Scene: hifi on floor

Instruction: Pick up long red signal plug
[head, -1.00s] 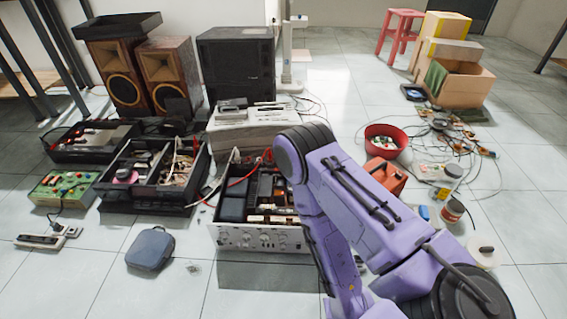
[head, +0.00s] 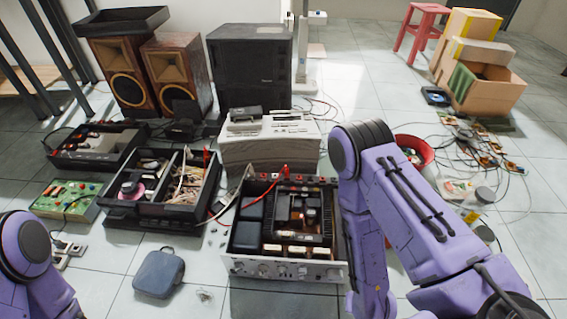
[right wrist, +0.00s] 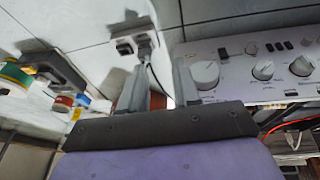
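A red plug (head: 285,170) stands upright at the back edge of the opened amplifier (head: 285,271). A thin red cable (head: 247,178) runs from near it to the left. A smaller red upright tip (head: 206,154) shows at the black parts case. I cannot tell for certain which is the long signal plug. My right gripper (right wrist: 160,72) is open and empty in the right wrist view, beside the amplifier's knobbed front panel (right wrist: 250,67). In the head view the right gripper is hidden below its forearm, right of the amplifier. My left arm shows at lower left, its gripper out of frame.
The black parts case (head: 150,223) stands left of the amplifier, a beige device (head: 268,150) behind it. A blue pouch (head: 159,273) lies on the floor at front left. A red bowl (head: 415,147) is partly behind my right arm. Floor is clear in front of the amplifier.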

